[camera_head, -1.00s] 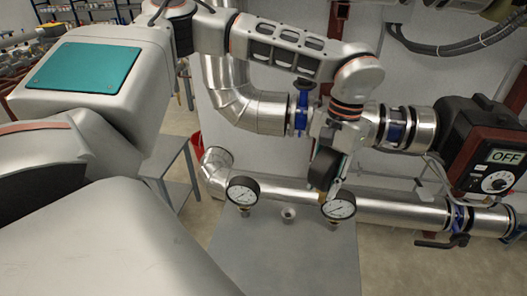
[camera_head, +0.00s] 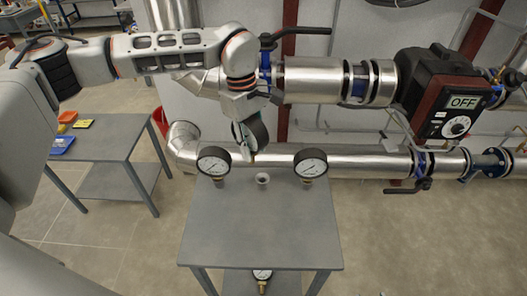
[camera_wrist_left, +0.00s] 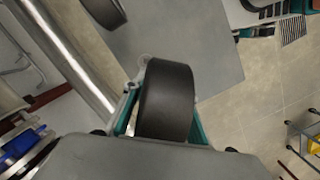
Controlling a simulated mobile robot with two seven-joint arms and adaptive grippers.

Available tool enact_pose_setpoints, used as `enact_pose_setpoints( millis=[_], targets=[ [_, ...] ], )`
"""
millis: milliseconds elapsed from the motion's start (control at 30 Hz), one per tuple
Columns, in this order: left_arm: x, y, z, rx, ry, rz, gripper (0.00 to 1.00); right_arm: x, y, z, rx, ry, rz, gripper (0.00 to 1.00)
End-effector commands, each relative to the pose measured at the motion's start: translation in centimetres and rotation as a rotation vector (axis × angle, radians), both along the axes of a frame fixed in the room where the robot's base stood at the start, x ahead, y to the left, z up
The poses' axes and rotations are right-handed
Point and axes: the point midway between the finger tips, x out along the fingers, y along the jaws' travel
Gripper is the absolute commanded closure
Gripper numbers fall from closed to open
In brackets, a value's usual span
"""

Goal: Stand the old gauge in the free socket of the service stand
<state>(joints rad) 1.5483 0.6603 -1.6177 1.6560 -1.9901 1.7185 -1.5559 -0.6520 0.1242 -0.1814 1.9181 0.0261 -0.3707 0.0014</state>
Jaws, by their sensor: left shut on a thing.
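My left gripper (camera_head: 247,146) is shut on a round, black-cased gauge (camera_head: 258,129), which I take to be the old gauge. Its case (camera_wrist_left: 167,98) fills the space between the teal fingers in the left wrist view, with its dial turned away. The grey service stand (camera_head: 262,230) has a free socket (camera_head: 262,179) near its back edge. Gauges stand left (camera_head: 213,162) and right (camera_head: 310,164) of this socket. The held gauge appears above and slightly behind the socket, apart from it.
A silver pipe (camera_head: 350,160) runs behind the stand. A black and red actuator box (camera_head: 440,95) is at right. A side table (camera_head: 100,138) stands at left.

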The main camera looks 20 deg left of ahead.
Motion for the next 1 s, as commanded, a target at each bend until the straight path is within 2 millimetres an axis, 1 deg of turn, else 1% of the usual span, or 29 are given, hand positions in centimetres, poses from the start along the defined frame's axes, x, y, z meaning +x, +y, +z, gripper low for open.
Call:
enact_pose_setpoints(
  millis=[33, 200, 300, 400, 600, 1000],
  targets=[
    [0.4, -0.5, -0.7, -0.003, 0.003, 0.091, 1.0, 0.0, 0.0, 0.0, 0.001, -0.001, 0.0, 0.6],
    [1.8, -1.6, -2.6, -0.002, 0.004, 0.402, 1.0, 0.1, 0.1, 0.1, 0.003, -0.004, 0.001, 0.6],
    [2.5, -1.9, -3.4, -0.002, 0.002, 0.544, 1.0, 0.2, 0.2, 0.2, 0.005, -0.008, 0.002, 0.6],
    [2.9, -2.1, -4.0, -0.001, 0.001, 0.644, 1.0, 0.2, 0.3, 0.3, 0.006, -0.011, 0.002, 0.6],
    [3.2, -2.2, -4.4, -0.001, 0.0, 0.725, 1.0, 0.3, 0.4, 0.5, 0.007, -0.014, 0.002, 0.6],
    [3.2, -2.2, -5.5, -0.001, 0.0, 0.725, 1.0, 0.4, 0.7, 0.1, 0.011, -0.022, 0.011, 0.6]
  ],
)
